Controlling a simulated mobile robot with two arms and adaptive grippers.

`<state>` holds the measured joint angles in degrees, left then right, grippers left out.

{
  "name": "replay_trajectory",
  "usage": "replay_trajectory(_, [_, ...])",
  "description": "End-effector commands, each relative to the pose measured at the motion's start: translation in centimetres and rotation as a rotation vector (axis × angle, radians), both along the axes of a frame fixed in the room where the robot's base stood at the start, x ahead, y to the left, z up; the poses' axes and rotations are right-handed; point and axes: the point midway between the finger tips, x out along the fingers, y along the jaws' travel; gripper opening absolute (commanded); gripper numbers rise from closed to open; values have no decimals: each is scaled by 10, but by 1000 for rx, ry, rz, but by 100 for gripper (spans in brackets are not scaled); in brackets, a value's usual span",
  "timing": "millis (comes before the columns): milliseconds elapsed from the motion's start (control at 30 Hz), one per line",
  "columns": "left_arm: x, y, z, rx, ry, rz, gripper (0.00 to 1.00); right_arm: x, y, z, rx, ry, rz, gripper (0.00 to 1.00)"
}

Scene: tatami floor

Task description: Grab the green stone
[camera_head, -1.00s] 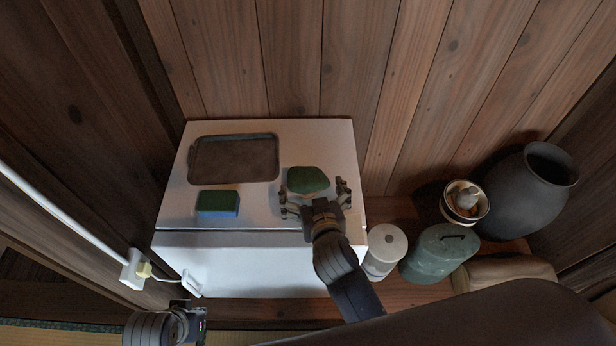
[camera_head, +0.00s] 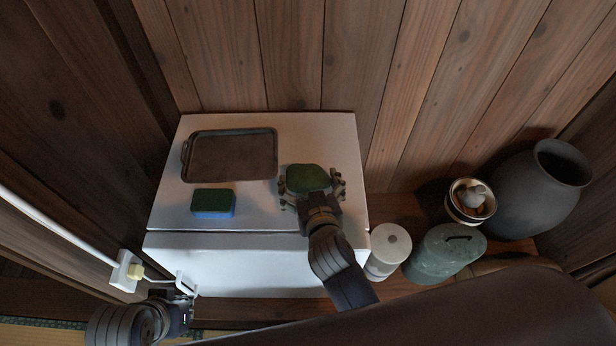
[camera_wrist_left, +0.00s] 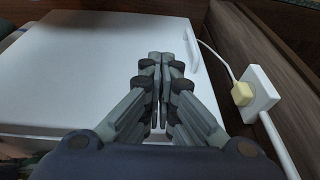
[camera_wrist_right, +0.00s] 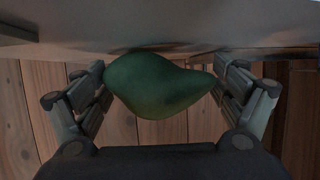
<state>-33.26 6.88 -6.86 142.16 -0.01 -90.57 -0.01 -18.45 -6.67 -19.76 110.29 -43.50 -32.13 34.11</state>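The green stone (camera_head: 308,178) lies on the right part of the white cabinet top. It is smooth and rounded, with a narrower end to the right in the right wrist view (camera_wrist_right: 155,86). My right gripper (camera_head: 311,187) is at the stone, with its fingers spread on either side of it. In the right wrist view the left finger is very close to the stone, and I cannot tell whether it touches. My left gripper (camera_wrist_left: 160,62) is shut and empty, with its fingertips together in front of the white cabinet, far from the stone.
A dark tray (camera_head: 232,156) and a green-and-blue sponge (camera_head: 213,202) are on the white cabinet (camera_head: 290,128). A white canister (camera_head: 388,246), a green container (camera_head: 445,252), a bowl (camera_head: 470,201) and a dark vase (camera_head: 530,198) stand to the right. A power outlet (camera_wrist_left: 259,92) is near my left gripper.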

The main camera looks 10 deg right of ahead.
Motion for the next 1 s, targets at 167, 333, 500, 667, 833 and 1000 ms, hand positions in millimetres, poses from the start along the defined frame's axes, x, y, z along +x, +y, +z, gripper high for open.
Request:
replay_trajectory(167, [0, 0, 0, 0, 0, 0, 0, 1, 0, 4, 1, -9, 1, 34])
replay_trajectory(333, [0, 0, 0, 0, 0, 0, 0, 1, 0, 4, 1, -8, 1, 34])
replay_trajectory(500, [1, 0, 3, 0, -2, 0, 0, 2, 0, 9, 1, -9, 1, 34])
replay_trajectory(667, [2, 0, 3, 0, 1, 0, 0, 2, 0, 26, 3, -10, 1, 34])
replay_trajectory(833, [9, -2, -19, -1, 12, -1, 0, 2, 0, 34, 2, -10, -1, 34])
replay_trajectory(1000, [12, -3, -36, -1, 22, -3, 0, -9, -4, 40, 2, -6, -1, 34])
